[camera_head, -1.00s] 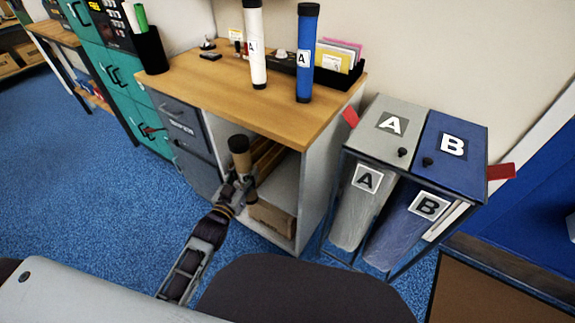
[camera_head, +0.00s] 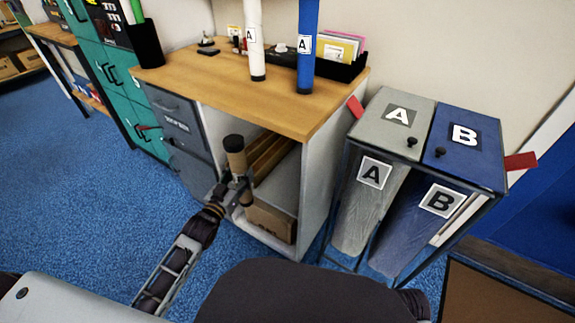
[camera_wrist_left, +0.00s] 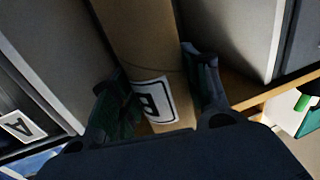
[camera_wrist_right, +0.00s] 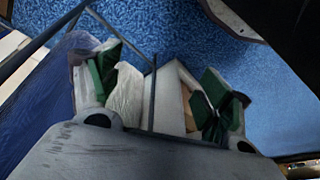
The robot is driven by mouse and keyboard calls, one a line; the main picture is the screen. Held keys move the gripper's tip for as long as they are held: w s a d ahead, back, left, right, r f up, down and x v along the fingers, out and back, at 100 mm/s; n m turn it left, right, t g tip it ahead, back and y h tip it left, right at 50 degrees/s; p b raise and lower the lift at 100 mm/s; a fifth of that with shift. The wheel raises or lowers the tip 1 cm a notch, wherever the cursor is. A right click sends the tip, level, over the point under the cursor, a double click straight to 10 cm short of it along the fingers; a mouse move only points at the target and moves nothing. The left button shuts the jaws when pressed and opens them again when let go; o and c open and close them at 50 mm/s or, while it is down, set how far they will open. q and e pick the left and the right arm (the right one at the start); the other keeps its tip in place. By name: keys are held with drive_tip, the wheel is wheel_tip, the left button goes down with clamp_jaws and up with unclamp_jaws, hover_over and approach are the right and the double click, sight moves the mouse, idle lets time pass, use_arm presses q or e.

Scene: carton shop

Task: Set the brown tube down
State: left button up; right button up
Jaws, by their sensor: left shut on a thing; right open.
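The brown tube (camera_head: 236,162) with a black cap stands roughly upright in my left gripper (camera_head: 236,188), in front of the open shelf of the wooden-topped desk (camera_head: 290,105). In the left wrist view the brown tube (camera_wrist_left: 137,35) runs between the two fingers of my left gripper (camera_wrist_left: 162,90), which are shut on it. A white label with a black letter, seemingly B, shows on it there. The tube's lower end is partly hidden by the gripper. My right gripper (camera_wrist_right: 160,88) is open and empty in the right wrist view.
A white tube (camera_head: 256,45) and a blue tube (camera_head: 306,50), both labelled A, stand on the desk. To its right are a grey bin A (camera_head: 385,122) and a blue bin B (camera_head: 475,140) in a frame. A cardboard box (camera_head: 270,220) sits low in the shelf.

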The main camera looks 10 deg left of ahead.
drive_tip(key=shift+a+b+v, duration=0.2)
drive_tip(key=shift+b+v, duration=0.25)
drive_tip(key=shift+v, duration=0.55)
drive_tip(key=shift+a+b+v, duration=0.15)
drive_tip(key=shift+b+v, duration=0.3)
drive_tip(key=shift+v, duration=0.5)
drive_tip(key=shift+w+r, duration=0.1)
drive_tip(key=shift+w, duration=0.05)
